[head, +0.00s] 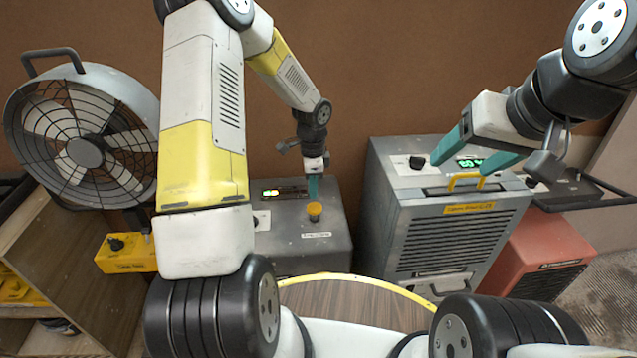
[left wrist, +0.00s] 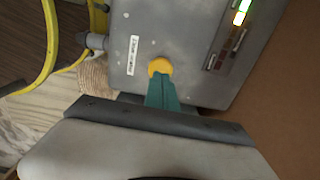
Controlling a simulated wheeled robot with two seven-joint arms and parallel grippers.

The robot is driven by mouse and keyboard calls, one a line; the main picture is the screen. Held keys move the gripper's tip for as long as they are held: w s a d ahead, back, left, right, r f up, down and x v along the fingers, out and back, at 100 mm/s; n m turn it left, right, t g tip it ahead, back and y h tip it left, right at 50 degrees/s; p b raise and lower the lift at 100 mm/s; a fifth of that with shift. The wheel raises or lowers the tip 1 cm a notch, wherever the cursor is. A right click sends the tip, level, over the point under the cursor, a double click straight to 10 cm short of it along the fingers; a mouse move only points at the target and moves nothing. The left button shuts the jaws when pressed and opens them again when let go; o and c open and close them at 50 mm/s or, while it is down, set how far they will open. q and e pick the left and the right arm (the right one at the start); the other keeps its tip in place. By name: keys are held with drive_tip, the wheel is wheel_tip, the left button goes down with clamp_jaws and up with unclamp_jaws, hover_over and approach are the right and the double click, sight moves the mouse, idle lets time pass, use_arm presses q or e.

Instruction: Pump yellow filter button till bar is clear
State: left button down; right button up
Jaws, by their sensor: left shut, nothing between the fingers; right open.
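The yellow button (head: 314,210) sits on top of a grey metal box (head: 328,235), beside a small white label. In the left wrist view the button (left wrist: 159,66) shows just past the tips of my left gripper (left wrist: 160,82). My left gripper (head: 313,190) is shut and empty, pointing down at the button; whether it touches cannot be told. The indicator bar (head: 284,192) on the box has lit segments. In the left wrist view the bar (left wrist: 233,30) is bright yellow-green at one end and dim reddish along the rest. My right gripper (head: 477,158) is open and empty.
A grey filter unit (head: 450,240) with a yellow handle (head: 466,180) and green display stands right, below my right gripper. A red box (head: 545,255) is beyond it. A large fan (head: 85,135) stands left, above a yellow box (head: 125,253) and wooden shelving.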

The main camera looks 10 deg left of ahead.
sight(314, 207)
use_arm(q)
wheel_tip(314, 207, up, 7)
drive_tip(key=shift+r, duration=0.2)
drive_tip(key=shift+d+r, duration=0.1)
idle(0.5)
